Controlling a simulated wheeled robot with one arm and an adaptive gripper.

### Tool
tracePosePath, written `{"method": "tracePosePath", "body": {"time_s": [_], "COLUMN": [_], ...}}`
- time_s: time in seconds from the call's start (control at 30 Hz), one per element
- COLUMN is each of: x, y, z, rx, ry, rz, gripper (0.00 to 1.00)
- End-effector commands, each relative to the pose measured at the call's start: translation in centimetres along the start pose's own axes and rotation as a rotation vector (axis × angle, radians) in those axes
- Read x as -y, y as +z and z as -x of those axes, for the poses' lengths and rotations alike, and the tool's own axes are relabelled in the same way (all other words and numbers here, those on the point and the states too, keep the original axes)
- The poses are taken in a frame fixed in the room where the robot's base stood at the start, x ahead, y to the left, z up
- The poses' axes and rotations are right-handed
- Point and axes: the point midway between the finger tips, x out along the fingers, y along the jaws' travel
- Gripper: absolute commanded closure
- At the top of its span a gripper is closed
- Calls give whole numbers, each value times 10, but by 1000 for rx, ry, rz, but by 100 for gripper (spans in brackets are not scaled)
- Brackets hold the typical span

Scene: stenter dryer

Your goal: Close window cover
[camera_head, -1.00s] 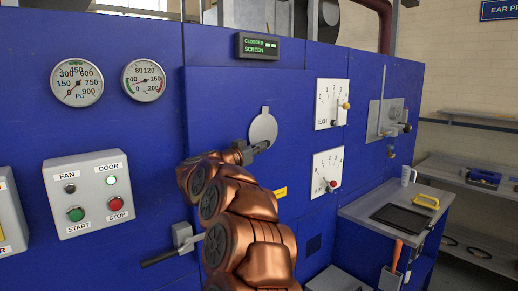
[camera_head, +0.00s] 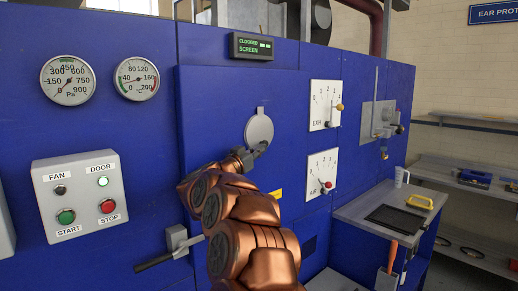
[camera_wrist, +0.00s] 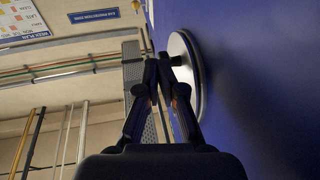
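The window cover (camera_head: 259,130) is a round grey disc on the blue dryer wall, below a small tab at its top. In the wrist view the cover (camera_wrist: 187,75) is edge-on at the right, with a small knob on its face. My gripper (camera_head: 262,148) is at the cover's lower right edge. In the wrist view my gripper's fingertips (camera_wrist: 160,62) are together beside the cover's knob, with no object visible between them. I cannot tell whether they touch the cover. The window itself is not visible.
A lit display (camera_head: 251,46) is above the cover. Two lever dials, the EXH panel (camera_head: 325,105) and the AIR panel (camera_head: 321,175), are to the right. A worktable (camera_head: 362,208) stands at the right.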

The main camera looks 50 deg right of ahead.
Motion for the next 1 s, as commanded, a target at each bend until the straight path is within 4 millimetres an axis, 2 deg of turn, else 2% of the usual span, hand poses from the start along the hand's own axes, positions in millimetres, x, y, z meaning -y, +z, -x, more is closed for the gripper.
{"method": "tracePosePath", "body": {"time_s": [0.1,0.6,0.8,1.0], "x": [4,4,3,3], "y": [-5,-5,-7,-8], "z": [20,112,128,131], "rx": [-3,-8,-8,-8], "ry": [-12,-13,-9,-9], "rz": [0,-1,-2,0], "gripper": [100,100,100,100]}}
